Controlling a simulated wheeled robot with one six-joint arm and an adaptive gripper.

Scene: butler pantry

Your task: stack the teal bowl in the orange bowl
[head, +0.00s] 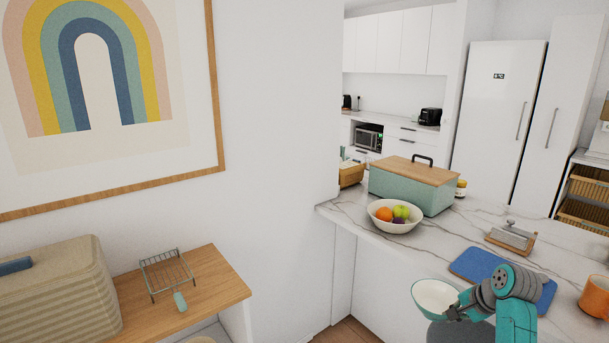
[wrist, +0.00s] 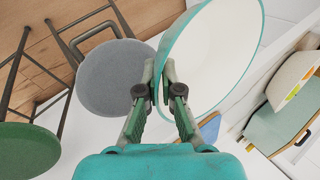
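The teal bowl (head: 432,296), white inside, is tilted in the air in front of the marble counter. In the wrist view the teal bowl (wrist: 215,55) fills the upper middle. My gripper (head: 459,308) is at its right side in the head view. In the wrist view my gripper (wrist: 159,78) has its fingers close together on either side of the bowl's rim. An orange vessel (head: 596,297) stands on the counter at the right edge of the head view, partly cut off. I cannot tell whether it is the orange bowl; no other orange bowl shows.
A cream fruit bowl (head: 381,222) and a teal box with a wooden lid (head: 408,190) stand on the counter (head: 437,240). A blue board (head: 480,265) lies partly behind my arm. A grey stool seat (wrist: 115,78) and a green one (wrist: 25,150) are below.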

